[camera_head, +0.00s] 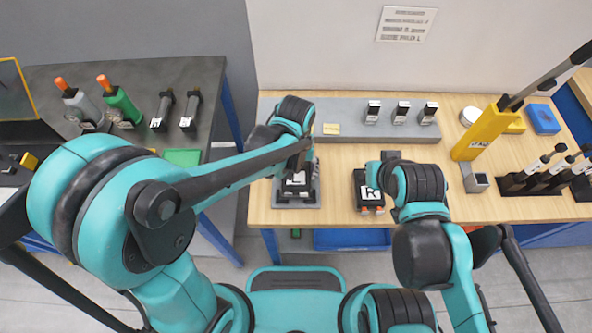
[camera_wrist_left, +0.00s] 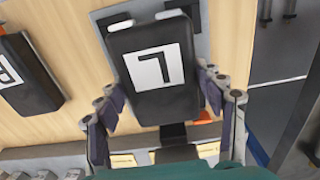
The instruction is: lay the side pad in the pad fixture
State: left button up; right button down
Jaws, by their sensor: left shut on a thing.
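The side pad, a black block with a white L label, fills the middle of the left wrist view (camera_wrist_left: 165,68). My left gripper (camera_wrist_left: 170,105) is shut on it, with fingers along both sides. In the head view the labelled pad (camera_head: 296,181) shows partly below my left gripper (camera_head: 299,165), whose fingers are mostly hidden by the arm. The pad fixture, a grey plate (camera_head: 297,204) on the wooden table, lies under the pad; whether they touch I cannot tell. My right arm reaches over a black block with an R label (camera_head: 370,192); its fingertips are hidden.
A grey strip (camera_head: 350,128) at the back of the wooden table carries several small black-and-white blocks. A yellow device (camera_head: 478,138) and a black rack (camera_head: 535,182) stand at the right. A dark table (camera_head: 205,75) with upright tools stands at the left.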

pick_arm(q)
jog(key=shift+f+b, duration=0.75)
jog(key=shift+f, duration=0.15)
jog(key=o, duration=1.6)
jog(key=shift+c, duration=0.2)
jog(key=shift+r+p, duration=3.2)
jog(key=shift+r, duration=0.85)
